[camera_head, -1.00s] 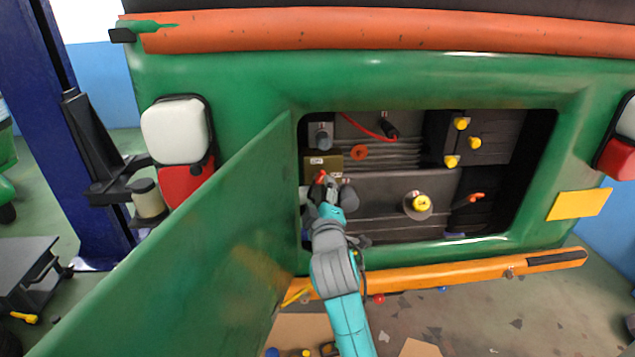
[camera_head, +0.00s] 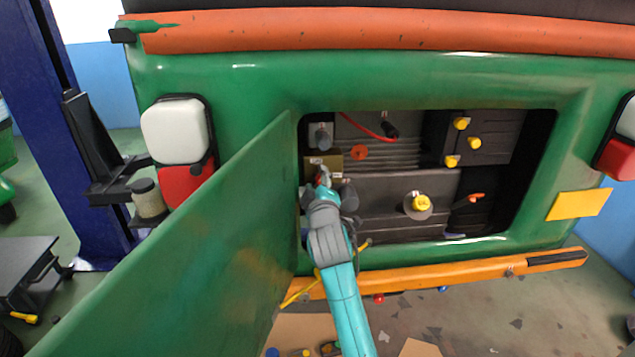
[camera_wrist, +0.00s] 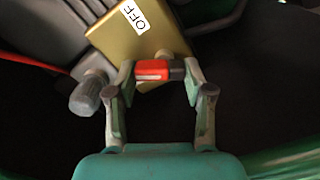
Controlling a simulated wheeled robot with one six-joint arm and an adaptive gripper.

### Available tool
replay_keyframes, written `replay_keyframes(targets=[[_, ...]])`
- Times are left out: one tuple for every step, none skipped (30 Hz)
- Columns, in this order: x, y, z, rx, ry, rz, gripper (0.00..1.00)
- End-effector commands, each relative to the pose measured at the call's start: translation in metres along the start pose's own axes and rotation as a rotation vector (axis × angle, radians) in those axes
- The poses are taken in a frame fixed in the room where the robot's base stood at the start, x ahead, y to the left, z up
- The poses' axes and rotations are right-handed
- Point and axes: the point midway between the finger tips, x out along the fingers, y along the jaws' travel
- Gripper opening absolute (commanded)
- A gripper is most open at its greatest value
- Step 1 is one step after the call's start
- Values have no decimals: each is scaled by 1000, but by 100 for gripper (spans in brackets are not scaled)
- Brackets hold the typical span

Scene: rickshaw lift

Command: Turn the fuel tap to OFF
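The fuel tap's red lever with a dark end (camera_wrist: 153,71) lies crosswise between the two fingers of my gripper (camera_wrist: 159,78) in the wrist view. The fingers are spread, one at each end of the lever; I cannot tell whether they touch it. Behind it is a brass-coloured block (camera_wrist: 150,40) with a white OFF label (camera_wrist: 134,16). In the head view the brass block (camera_head: 314,162) sits at the left of the open bay, and my gripper (camera_head: 323,178) is just below it, largely hiding the lever.
A grey knob (camera_wrist: 86,94) stands close to my left finger. The open green door panel (camera_head: 200,250) is left of my arm. In the bay are a yellow knob (camera_head: 421,202), an orange-red wheel (camera_head: 359,152) and a red cable (camera_head: 362,127). An orange bumper (camera_head: 450,273) runs below.

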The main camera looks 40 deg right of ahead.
Motion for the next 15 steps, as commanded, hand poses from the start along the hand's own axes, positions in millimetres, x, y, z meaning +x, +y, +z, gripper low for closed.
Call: replay_keyframes(targets=[[0, 0, 0, 0, 0, 0, 17], [0, 0, 0, 0, 0, 0, 17], [0, 0, 0, 0, 0, 0, 17], [0, 0, 0, 0, 0, -1, 17], [0, 0, 0, 1, 0, -1, 17], [0, 0, 0, 2, 0, -1, 17], [0, 0, 0, 5, 0, -1, 17], [0, 0, 0, 8, 0, -1, 17], [0, 0, 0, 14, 0, -1, 17], [0, 0, 0, 21, 0, -1, 17], [0, 0, 0, 29, 0, -1, 17], [0, 0, 0, 42, 0, -1, 17], [0, 0, 0, 54, -1, -1, 17], [0, 0, 1, 68, -1, -1, 17], [0, 0, 1, 88, -1, -1, 17]])
